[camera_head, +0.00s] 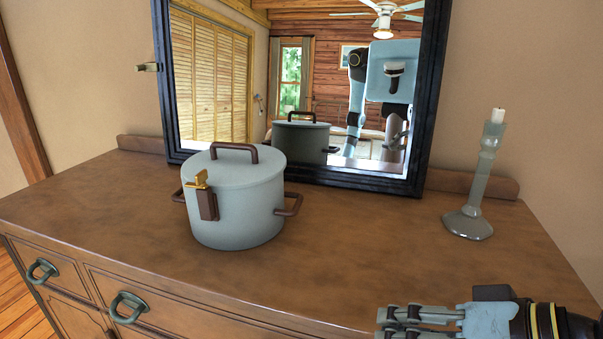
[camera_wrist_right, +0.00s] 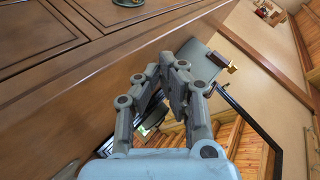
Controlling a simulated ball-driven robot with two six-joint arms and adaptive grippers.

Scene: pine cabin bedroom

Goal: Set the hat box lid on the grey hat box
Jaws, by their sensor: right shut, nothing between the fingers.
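The grey hat box (camera_head: 245,222) stands upright on the dresser, left of centre in the head view. It has brown side handles, with a gold latch and a brown tab on its front left. The hat box lid (camera_head: 235,173), pale grey with a brown handle, sits on top of the box and looks level. In the right wrist view the hat box (camera_wrist_right: 198,56) is partly hidden behind the fingers. My right gripper (camera_head: 384,322) is shut and empty at the dresser's front, right of the box and apart from it. My left gripper is not in view.
A black-framed mirror (camera_head: 433,95) stands behind the box and reflects the box and my body. A glass candlestick (camera_head: 480,185) with a white candle stands at the right. The dresser top (camera_head: 350,240) is clear between box and candlestick.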

